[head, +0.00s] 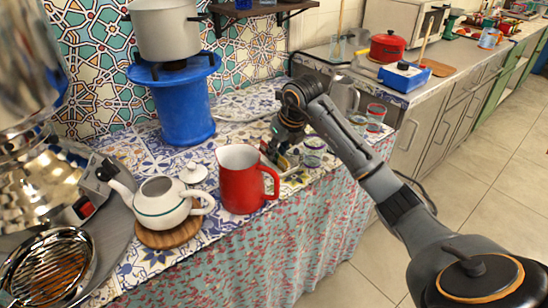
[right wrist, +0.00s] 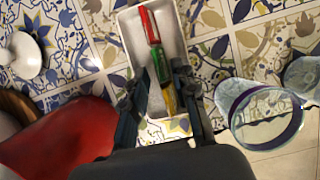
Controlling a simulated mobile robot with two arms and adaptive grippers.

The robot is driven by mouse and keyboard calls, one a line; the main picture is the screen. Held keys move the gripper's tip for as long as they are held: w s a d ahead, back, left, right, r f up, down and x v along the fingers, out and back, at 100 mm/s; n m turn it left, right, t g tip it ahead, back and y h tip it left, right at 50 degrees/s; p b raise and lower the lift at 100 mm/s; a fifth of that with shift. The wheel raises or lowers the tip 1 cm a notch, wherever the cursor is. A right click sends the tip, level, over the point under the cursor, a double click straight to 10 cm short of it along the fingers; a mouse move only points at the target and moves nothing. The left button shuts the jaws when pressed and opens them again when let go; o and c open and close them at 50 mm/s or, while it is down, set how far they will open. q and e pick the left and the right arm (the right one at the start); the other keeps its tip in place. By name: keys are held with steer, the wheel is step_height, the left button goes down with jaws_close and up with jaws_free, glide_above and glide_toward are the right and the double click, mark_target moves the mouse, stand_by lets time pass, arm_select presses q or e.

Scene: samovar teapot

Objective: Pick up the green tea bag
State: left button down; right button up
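The green tea bag (right wrist: 161,65) stands in a narrow white tray (right wrist: 133,32), between a red packet (right wrist: 149,25) and a yellow one (right wrist: 169,99). My right gripper (right wrist: 158,82) is over the tray in the right wrist view. Its fingers are apart, one on each side of the row, near the green and yellow packets. I cannot tell whether they touch them. In the head view my right gripper (head: 282,150) reaches down at the tray, just behind the red pitcher, and partly hides the packets. I cannot make out my left gripper in either view.
The red pitcher (head: 238,180) stands close to the left of the tray. Glasses (head: 314,150) stand close to its right. A white teapot (head: 163,207) sits on a wooden trivet, its lid (head: 194,173) behind it. A blue stand (head: 182,105) carries a pot.

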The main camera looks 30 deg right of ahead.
steer(key=shift+w+f, duration=0.25)
steer(key=shift+f, duration=0.4)
steer(key=shift+w+f, duration=0.15)
steer(key=shift+f, duration=0.15)
steer(key=c, duration=0.5)
arm_select(q)
steer(key=shift+w+r, duration=0.2)
steer(key=shift+r, duration=0.1)
arm_select(e)
steer(key=shift+r, duration=0.15)
